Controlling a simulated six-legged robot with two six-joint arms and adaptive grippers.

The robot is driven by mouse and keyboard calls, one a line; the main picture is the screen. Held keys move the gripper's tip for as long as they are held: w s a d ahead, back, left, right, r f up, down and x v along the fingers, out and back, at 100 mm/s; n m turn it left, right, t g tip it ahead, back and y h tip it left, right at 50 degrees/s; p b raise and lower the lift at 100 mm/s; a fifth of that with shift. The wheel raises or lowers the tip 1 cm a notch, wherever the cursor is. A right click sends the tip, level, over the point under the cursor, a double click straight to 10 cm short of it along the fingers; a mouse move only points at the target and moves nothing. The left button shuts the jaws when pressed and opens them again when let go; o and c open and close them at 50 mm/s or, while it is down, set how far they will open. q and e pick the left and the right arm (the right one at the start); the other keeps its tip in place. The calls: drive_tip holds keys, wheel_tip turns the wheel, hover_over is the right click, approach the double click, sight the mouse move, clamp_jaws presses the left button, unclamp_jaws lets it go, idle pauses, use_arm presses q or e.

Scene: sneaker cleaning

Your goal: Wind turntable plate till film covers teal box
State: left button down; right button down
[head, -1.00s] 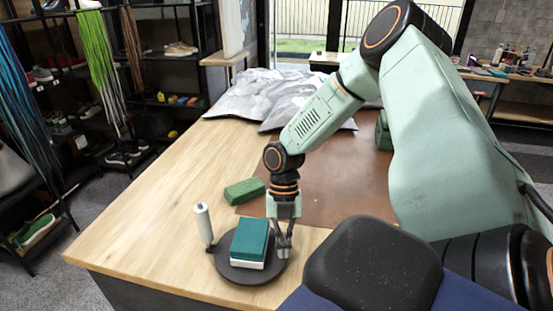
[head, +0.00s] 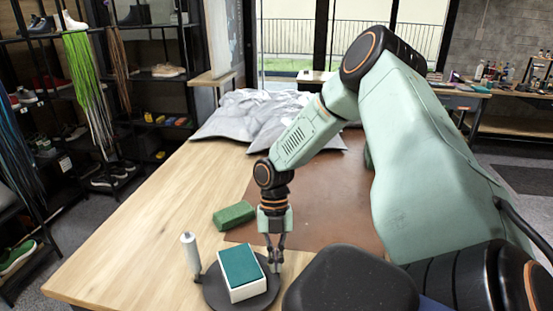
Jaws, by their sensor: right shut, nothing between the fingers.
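The dark round turntable plate (head: 216,296) lies at the table's near edge. On it stands the box (head: 240,265), with a teal top and white-looking sides. An upright whitish film roll (head: 189,252) stands at the plate's left edge. No loose film strip can be made out between roll and box. My right gripper (head: 274,266) points down, shut and empty, with its fingertips at the plate's right rim beside the box. Whether they touch the rim I cannot tell. My left gripper is not in view.
A green block (head: 234,215) lies on the wooden table (head: 150,213) behind the plate. A brown mat (head: 318,199) lies behind my right gripper. Crumpled grey sheeting (head: 262,118) lies at the table's far end. Shoe shelves (head: 95,90) stand at the left. The table's left part is clear.

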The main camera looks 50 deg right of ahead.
sight(259, 260)
drive_tip(key=shift+w+d+b, duration=0.35)
drive_tip(key=shift+w+d, duration=0.25)
drive_tip(key=shift+w, duration=0.45)
drive_tip(key=shift+w+d+f+b, duration=0.15)
drive_tip(key=shift+w+d+b, duration=0.15)
drive_tip(key=shift+w, duration=0.2)
drive_tip(key=shift+w+d+b, duration=0.1)
drive_tip(key=shift+w+b, duration=0.2)
drive_tip(key=shift+b, duration=0.3)
drive_tip(key=shift+w+b, duration=0.5)
drive_tip(key=shift+w, duration=0.2)
drive_tip(key=shift+w+b, duration=0.35)
drive_tip(key=shift+b, duration=0.05)
drive_tip(key=shift+w+n+b, duration=0.35)
drive_tip(key=shift+n+b, duration=0.35)
drive_tip(key=shift+b, duration=0.05)
drive_tip(key=shift+w+n+g+h+b, duration=0.3)
drive_tip(key=shift+w+n+h+b, duration=0.1)
drive_tip(key=shift+w+n+b, duration=0.15)
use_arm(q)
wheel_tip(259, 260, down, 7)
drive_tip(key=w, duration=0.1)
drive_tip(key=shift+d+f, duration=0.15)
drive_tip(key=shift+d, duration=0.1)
use_arm(e)
drive_tip(key=shift+w, duration=0.1)
